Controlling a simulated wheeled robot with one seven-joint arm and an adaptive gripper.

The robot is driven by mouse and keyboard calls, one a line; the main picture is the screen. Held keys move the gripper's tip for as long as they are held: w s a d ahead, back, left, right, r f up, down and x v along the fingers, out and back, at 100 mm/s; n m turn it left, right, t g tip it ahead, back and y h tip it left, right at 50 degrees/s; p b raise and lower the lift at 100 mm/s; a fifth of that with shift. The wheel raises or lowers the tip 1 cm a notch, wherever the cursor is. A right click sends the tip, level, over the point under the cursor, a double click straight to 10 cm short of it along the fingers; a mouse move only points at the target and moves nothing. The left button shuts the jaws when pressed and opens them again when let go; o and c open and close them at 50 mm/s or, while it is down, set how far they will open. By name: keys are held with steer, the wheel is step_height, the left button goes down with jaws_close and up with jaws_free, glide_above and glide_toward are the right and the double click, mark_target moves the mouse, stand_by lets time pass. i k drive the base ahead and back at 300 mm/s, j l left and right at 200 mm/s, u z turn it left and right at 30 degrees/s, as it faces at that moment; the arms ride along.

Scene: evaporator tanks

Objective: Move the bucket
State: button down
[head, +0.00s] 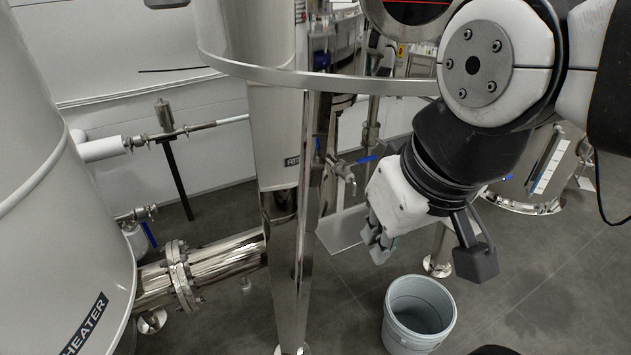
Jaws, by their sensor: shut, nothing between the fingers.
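The bucket (420,334) is a light grey-blue open pail. It stands upright on the dark floor, low and right of centre in the head view, and looks empty. No raised handle shows clearly. My gripper (377,246) is above and slightly left of the bucket, apart from it. Its fingers are shut with nothing between them, and they point down. My wrist partly hides the space behind it.
A heater tank (60,190) fills the left, joined by a flanged steel pipe (215,262) to a central column. A shiny support leg (292,260) stands left of the bucket. A steel vessel (535,175) is behind right. Tiled floor (570,300) right of the bucket is clear.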

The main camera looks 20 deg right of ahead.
mark_target(420, 313)
steer(key=j+z, duration=0.15)
steer(key=z, duration=0.25)
steer(key=j+z, duration=0.1)
steer(key=z, duration=0.3)
steer(key=k+j+z, duration=0.1)
steer(key=z, duration=0.3)
steer(key=k+j+z, duration=0.1)
steer(key=z, duration=0.3)
steer(key=k+j, duration=0.1)
